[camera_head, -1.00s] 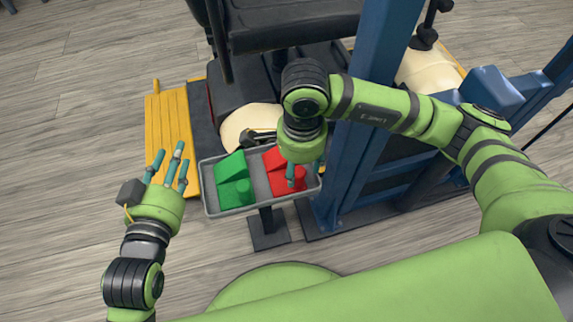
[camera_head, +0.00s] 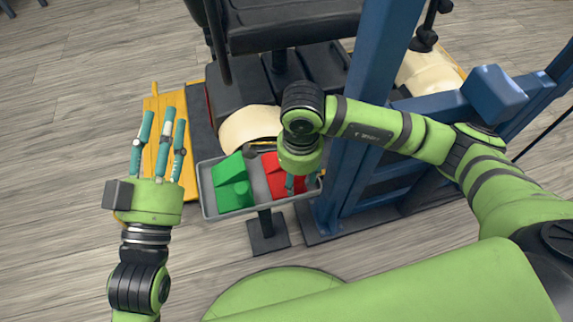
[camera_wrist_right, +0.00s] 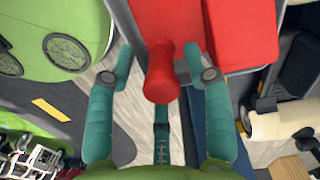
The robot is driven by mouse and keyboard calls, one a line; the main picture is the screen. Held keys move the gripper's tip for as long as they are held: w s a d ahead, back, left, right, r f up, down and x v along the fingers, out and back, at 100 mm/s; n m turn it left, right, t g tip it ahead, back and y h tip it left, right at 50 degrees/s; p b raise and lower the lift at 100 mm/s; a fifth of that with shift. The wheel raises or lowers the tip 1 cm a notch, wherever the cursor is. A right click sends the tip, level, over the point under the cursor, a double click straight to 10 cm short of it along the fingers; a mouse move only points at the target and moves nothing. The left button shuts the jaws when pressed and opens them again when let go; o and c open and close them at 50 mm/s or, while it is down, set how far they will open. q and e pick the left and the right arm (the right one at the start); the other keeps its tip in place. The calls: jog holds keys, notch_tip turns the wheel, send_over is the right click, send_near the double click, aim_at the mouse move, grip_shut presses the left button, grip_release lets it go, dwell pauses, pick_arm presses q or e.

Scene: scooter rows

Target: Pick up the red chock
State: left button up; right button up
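The red chock (camera_head: 275,178) sits in the right half of a grey tray (camera_head: 240,209), beside a green chock (camera_head: 232,188). My right gripper (camera_head: 301,182) is above the red chock and hides part of it in the head view. In the right wrist view the red chock's knob (camera_wrist_right: 162,75) lies between the spread fingers of my right gripper (camera_wrist_right: 158,85). Gaps show between the knob and the two side fingers, so it is open. My left gripper (camera_head: 158,130) is open and empty, left of the tray, with fingers pointing up the picture.
A black seat (camera_head: 290,25) is behind the tray. A yellow slatted panel (camera_head: 190,180) lies to the left, partly behind my left fingers. Bare floor is at the far left.

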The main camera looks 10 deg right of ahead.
grip_shut()
jog(key=shift+r, duration=0.2)
